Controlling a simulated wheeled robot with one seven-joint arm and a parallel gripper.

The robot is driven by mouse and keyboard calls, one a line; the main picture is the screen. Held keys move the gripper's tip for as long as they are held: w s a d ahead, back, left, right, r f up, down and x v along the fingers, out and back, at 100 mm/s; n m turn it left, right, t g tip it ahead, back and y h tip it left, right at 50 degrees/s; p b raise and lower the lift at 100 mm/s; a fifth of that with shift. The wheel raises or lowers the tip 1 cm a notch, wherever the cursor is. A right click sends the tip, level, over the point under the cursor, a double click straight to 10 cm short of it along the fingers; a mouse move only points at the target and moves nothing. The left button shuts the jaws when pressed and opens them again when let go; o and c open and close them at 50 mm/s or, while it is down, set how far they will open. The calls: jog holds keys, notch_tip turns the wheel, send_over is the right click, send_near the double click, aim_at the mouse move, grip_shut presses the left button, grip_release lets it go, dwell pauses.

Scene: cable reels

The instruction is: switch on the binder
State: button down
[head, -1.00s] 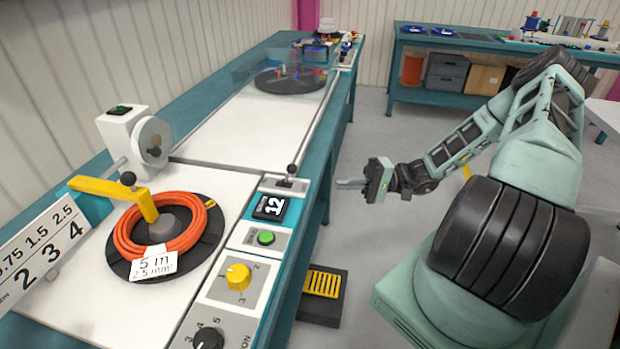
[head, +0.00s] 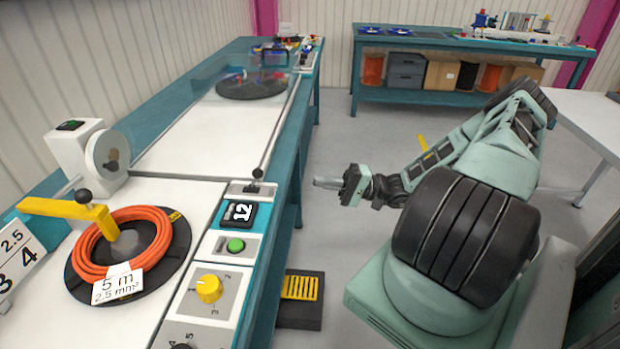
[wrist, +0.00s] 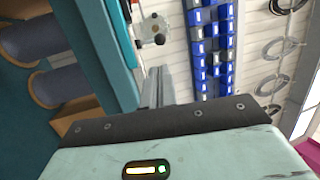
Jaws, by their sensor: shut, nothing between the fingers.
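A white unit (head: 68,150) with a clear round disc (head: 107,155) stands at the left of the bench. On its top is a small dark switch (head: 70,125) with a green mark. I take this unit to be the binder, though no label shows. Beside it, a coil of orange cable (head: 150,255) lies on a black reel under a yellow arm (head: 60,208). My gripper (head: 316,183) is shut and empty, over the floor just right of the bench, well apart from the unit. Its closed fingers (wrist: 155,88) also show in the wrist view.
The bench front carries a counter (head: 239,213) showing 12, a green button (head: 236,245), a yellow knob (head: 209,289) and a black-knobbed lever (head: 257,174). A yellow-topped pedal (head: 301,288) stands on the floor. Another bench (head: 450,98) stands behind; the floor between is mostly clear.

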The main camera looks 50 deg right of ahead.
jog(key=p, duration=0.3)
send_near(258, 173)
jog(key=w+a, duration=0.1)
jog(key=w, duration=0.1)
jog(key=w+a, duration=0.2)
jog(key=shift+w+a+r, duration=0.2)
jog(key=shift+w, duration=0.1)
jog(key=shift+r, duration=0.1)
